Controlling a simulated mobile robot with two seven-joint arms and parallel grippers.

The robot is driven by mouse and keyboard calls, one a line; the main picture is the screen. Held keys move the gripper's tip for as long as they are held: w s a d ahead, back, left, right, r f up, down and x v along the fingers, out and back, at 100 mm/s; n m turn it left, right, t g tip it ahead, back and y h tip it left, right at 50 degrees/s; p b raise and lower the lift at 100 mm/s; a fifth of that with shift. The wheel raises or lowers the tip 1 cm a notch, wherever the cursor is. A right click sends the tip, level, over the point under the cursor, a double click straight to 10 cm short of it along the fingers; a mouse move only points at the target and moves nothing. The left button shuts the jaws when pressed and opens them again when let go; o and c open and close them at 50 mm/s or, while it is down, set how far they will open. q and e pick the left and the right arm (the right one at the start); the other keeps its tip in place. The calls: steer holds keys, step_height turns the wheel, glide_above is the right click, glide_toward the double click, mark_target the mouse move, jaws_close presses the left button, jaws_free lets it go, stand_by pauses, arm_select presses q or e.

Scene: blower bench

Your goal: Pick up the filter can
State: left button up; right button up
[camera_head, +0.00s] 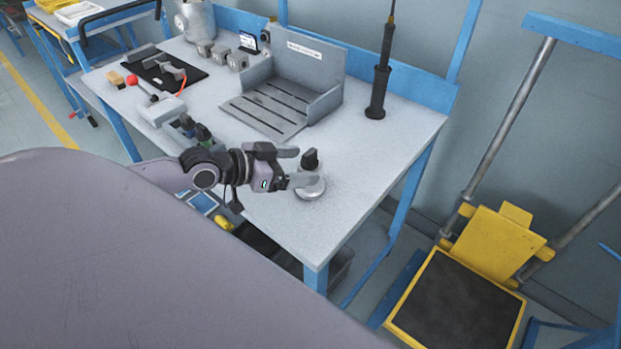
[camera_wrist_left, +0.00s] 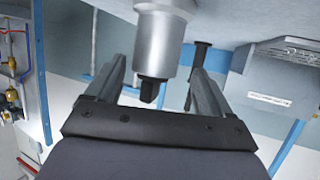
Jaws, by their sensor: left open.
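The filter can, a silver round can with a black knob on top (camera_head: 312,190), stands upright on the bench near its front right edge. My left gripper (camera_head: 298,167) comes in from the left with its fingers spread, one on the far side of the can and one on the near side, partly hiding it. In the left wrist view, which is upside down, the can (camera_wrist_left: 160,45) and its black knob show between the two open fingers (camera_wrist_left: 158,68), with gaps on both sides. Contact is not visible. My right gripper is not in view.
A grey slotted fixture (camera_head: 305,68) stands behind the gripper on the bench (camera_head: 365,150). A dark upright tool (camera_head: 380,80) stands at the back right. A black mat (camera_head: 190,78) with parts lies at left. The bench right of the can is clear. A yellow-framed platform (camera_head: 490,245) stands right.

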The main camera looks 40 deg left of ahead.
mark_target(317, 166)
arm_select(q)
steer(key=shift+d+x, duration=0.15)
steer(key=shift+x, duration=1.1)
steer(key=shift+d+x, duration=0.15)
steer(key=shift+x, duration=1.15)
steer(key=shift+s, duration=0.2)
steer(key=c, duration=1.2)
